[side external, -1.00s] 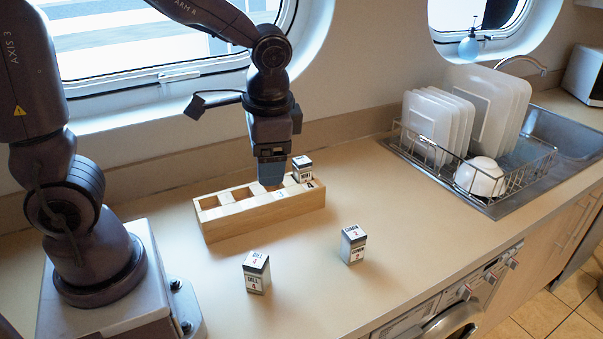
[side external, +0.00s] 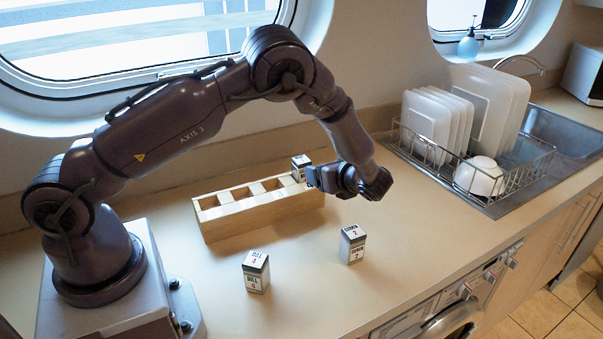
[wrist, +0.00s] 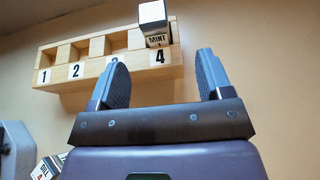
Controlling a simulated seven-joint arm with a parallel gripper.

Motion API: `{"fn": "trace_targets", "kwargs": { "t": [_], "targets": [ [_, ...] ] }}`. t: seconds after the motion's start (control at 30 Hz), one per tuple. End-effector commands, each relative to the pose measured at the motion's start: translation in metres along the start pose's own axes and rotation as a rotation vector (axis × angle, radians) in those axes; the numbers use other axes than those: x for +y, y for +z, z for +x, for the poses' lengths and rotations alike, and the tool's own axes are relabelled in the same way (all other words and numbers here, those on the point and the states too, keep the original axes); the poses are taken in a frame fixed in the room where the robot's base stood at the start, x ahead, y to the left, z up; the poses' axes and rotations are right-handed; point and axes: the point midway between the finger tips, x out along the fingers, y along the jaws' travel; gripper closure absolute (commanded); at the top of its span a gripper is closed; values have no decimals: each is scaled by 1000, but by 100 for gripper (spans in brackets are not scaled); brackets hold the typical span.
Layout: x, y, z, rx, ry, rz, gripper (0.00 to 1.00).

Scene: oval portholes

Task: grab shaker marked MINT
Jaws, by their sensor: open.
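The MINT shaker (wrist: 155,22), a small box shape with a white label and pale top, stands upright in compartment 4 of the wooden rack (wrist: 95,70). In the side external view the shaker (side external: 299,163) is at the right end of the rack (side external: 265,217). My gripper (wrist: 162,78) is open and empty, its fingers pointing towards the rack's compartment 4 end. The shaker shows beyond and between the fingertips. In the side external view my gripper (side external: 311,177) is sideways, close to the shaker's right side; whether they touch is unclear. The left finger partly hides number 3.
A DILL shaker (side external: 256,272) and a CUMIN shaker (side external: 352,244) stand on the counter (side external: 310,300) in front of the rack. A dish rack (side external: 500,190) with plates and a bowl is at the right. The counter between is clear.

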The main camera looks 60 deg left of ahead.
Motion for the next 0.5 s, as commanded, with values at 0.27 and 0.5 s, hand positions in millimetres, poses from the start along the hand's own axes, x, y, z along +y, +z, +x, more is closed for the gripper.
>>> {"fn": "trace_targets", "kwargs": {
  "t": [0.27, 0.5],
  "targets": [
    [2, 0, 53, 1, 7, -2, 28],
    [3, 0, 71, 2, 5, -3, 28]
  ]
}}
